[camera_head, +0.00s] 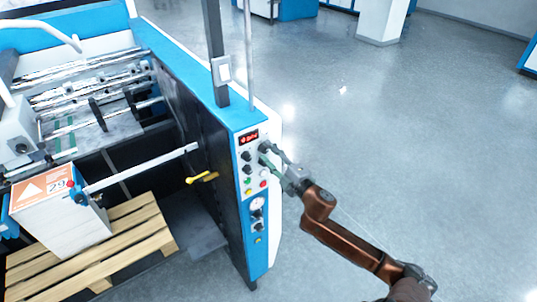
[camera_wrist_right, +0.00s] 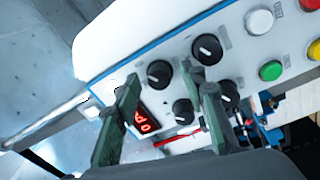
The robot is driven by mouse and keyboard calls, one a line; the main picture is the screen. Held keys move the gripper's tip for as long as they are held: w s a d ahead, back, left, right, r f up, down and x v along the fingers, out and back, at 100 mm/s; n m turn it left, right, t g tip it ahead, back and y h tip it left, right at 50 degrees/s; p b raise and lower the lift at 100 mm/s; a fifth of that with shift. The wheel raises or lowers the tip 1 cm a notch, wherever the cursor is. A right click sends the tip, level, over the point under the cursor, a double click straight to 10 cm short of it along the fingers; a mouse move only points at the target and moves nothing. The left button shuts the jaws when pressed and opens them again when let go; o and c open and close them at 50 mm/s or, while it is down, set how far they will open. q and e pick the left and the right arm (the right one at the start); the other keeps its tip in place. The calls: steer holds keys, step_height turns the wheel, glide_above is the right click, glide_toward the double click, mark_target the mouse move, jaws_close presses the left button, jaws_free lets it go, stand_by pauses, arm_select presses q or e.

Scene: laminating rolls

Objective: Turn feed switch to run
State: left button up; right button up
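The control panel (camera_head: 241,166) on the machine's end holds several black rotary knobs and coloured buttons; the labels are too small to read, so I cannot tell which knob is the feed switch. My right gripper (camera_head: 270,154) is at the panel's upper part. In the right wrist view its two green fingers (camera_wrist_right: 165,110) are spread apart. One black knob (camera_wrist_right: 183,111) and another black knob (camera_wrist_right: 160,73) show between them. A third knob (camera_wrist_right: 207,49) shows above the right finger, and a fourth (camera_wrist_right: 228,91) lies beside it. Contact cannot be told. My left gripper is not in view.
A red-lit display (camera_wrist_right: 144,122) is by the left finger. White (camera_wrist_right: 259,21), green (camera_wrist_right: 270,71) and yellow (camera_wrist_right: 315,49) buttons lie to the right. A yellow handle (camera_head: 202,178) and a wooden pallet (camera_head: 135,228) are left of the panel. The floor on the right is clear.

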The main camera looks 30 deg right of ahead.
steer(key=shift+s, duration=0.15)
steer(key=s+d, duration=0.1)
steer(key=s, duration=1)
steer(key=shift+s+d+f, duration=0.2)
steer(key=shift+s+f, duration=0.1)
steer(key=shift+f, duration=0.1)
